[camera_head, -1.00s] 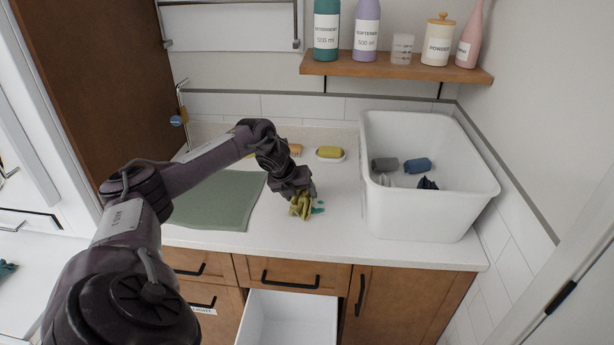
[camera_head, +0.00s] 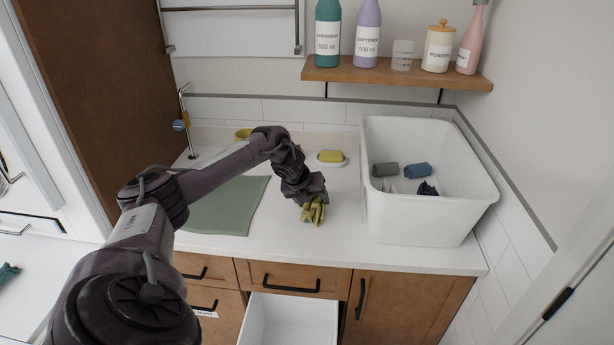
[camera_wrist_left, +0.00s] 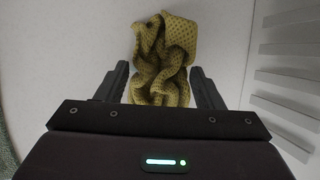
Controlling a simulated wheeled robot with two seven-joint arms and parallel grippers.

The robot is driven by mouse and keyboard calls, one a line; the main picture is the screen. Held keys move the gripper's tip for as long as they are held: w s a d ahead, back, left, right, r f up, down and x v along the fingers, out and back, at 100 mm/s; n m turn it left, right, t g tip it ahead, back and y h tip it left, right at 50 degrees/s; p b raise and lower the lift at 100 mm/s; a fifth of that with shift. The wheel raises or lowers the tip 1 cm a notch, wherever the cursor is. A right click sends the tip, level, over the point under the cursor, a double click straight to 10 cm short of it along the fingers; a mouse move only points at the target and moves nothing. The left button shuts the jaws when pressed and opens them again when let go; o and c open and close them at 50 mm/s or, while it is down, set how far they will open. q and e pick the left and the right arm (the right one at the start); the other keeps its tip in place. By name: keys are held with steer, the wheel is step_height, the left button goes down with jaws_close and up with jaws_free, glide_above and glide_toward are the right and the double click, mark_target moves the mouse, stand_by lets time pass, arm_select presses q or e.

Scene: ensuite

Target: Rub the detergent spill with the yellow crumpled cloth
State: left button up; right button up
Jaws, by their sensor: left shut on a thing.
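The yellow crumpled cloth (camera_head: 314,211) is held low at the counter, between the green mat and the white tub. My left gripper (camera_head: 308,198) points down and is shut on it. In the left wrist view the cloth (camera_wrist_left: 162,50) bunches up between the two fingers of the gripper (camera_wrist_left: 162,88). No teal detergent spill shows in either view now; the cloth and gripper cover the spot where it was seen earlier. My right gripper is not in view.
A white tub (camera_head: 415,215) with rolled cloths stands right of the cloth. A green mat (camera_head: 225,208) lies left. A yellow soap on a dish (camera_head: 331,157) sits behind. A shelf (camera_head: 395,76) with bottles is above. A drawer (camera_head: 290,318) stands open below the counter.

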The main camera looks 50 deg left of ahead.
mark_target(323, 209)
arm_select(q)
steer(key=shift+w+d+p, duration=0.3)
steer(key=shift+w+d, duration=0.75)
steer(key=shift+d, duration=0.2)
steer(key=shift+s+d+p, duration=0.55)
steer(key=shift+s+p, duration=0.1)
steer(key=shift+s, duration=0.1)
steer(key=shift+s+d+f+p, duration=0.1)
steer(key=shift+s+d+p, duration=0.2)
steer(key=shift+s+d, duration=0.25)
steer(key=shift+s+a+f, duration=0.1)
steer(key=shift+s+a, duration=0.25)
steer(key=shift+a, duration=0.1)
steer(key=shift+s+a+r, duration=0.1)
steer(key=shift+s+a, duration=0.9)
steer(key=shift+a, duration=0.25)
steer(key=shift+s+a+r, duration=0.1)
steer(key=shift+s+a, duration=0.9)
steer(key=shift+a, duration=0.25)
steer(key=shift+f+b, duration=0.1)
steer(key=shift+b, duration=0.2)
steer(key=shift+w+d+p, duration=0.3)
steer(key=shift+w+d, duration=0.9)
steer(key=shift+d, duration=0.2)
steer(key=shift+w+d, duration=1.2)
steer(key=shift+d, duration=0.3)
